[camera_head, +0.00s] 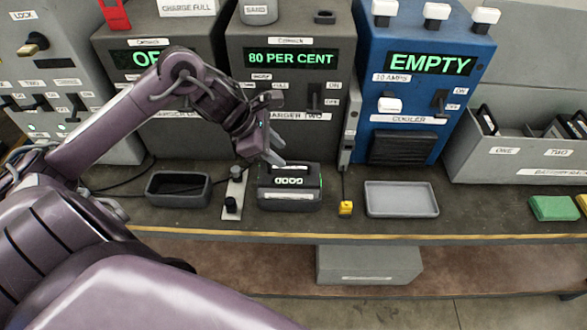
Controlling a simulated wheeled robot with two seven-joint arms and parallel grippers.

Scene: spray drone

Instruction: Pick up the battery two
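A black box-shaped unit with a lit "GOOD" display (290,187) sits on the bench in front of the charger labelled two (290,75). I cannot read a battery number on it. My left gripper (274,150) hangs just above and behind its top left edge, with nothing between its fingers. It looks open, and I see no clear contact with the unit. A grey rack (515,165) at the right has slots labelled ONE and TWO, with dark items in it. My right gripper is not in view.
An empty black tray (179,203) lies left of the unit and an empty grey tray (401,185) lies right. The blue cooler box (425,60) reads EMPTY. A green block (553,208) lies farther right.

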